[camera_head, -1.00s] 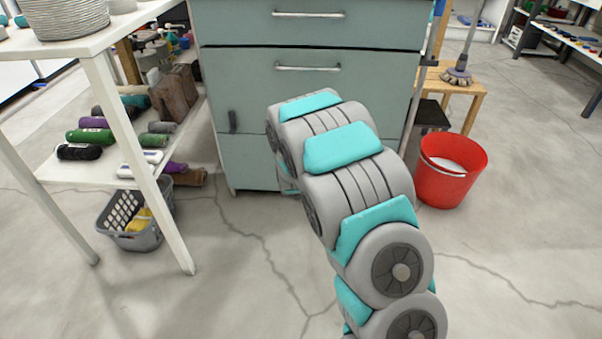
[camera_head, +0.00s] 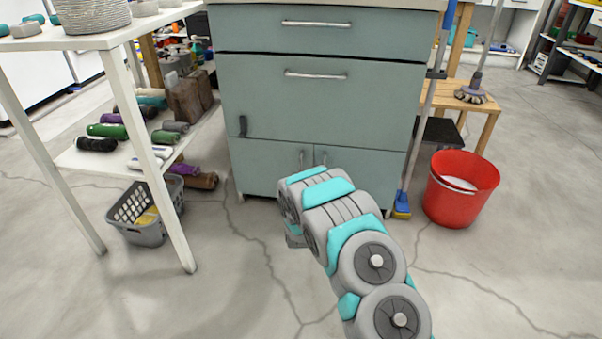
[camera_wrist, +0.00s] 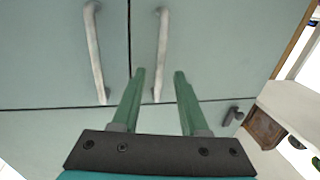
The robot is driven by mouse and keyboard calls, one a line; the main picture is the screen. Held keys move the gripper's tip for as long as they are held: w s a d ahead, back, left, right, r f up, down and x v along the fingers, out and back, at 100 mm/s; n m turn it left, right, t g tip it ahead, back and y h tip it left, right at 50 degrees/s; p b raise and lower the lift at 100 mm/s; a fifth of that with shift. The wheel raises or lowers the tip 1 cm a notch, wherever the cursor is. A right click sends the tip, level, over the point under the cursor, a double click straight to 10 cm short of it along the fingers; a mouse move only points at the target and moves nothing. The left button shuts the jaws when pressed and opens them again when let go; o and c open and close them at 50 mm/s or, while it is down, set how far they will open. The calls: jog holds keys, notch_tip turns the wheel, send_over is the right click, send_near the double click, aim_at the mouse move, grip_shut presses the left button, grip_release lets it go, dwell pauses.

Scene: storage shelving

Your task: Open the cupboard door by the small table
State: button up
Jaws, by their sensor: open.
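The grey-green cupboard (camera_head: 320,100) has two low doors under its drawers. The left door (camera_head: 262,165), beside the small white table (camera_head: 80,38), is closed, with a slim upright handle (camera_head: 302,158) near the middle seam. In the wrist view, which is turned over, this door's handle (camera_wrist: 162,45) lies between my gripper's (camera_wrist: 160,73) two green fingers as seen in the picture. The fingers are apart, and I cannot tell whether they touch the handle. The other door's handle (camera_wrist: 94,50) is to the left there. In the head view my arm hides the gripper.
A grey basket (camera_head: 140,222) stands under the table's front. A red bucket (camera_head: 460,190) and a broom (camera_head: 402,205) are right of the cupboard. A small black latch (camera_head: 243,126) sticks out above the left door. The floor before the cupboard is clear.

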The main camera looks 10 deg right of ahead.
jog(key=shift+w+d+f, duration=0.1)
jog(key=shift+w+d, duration=0.05)
jog(key=shift+w, duration=0.95)
jog(key=shift+w+d, duration=0.1)
jog(key=shift+w, duration=1)
grip_shut()
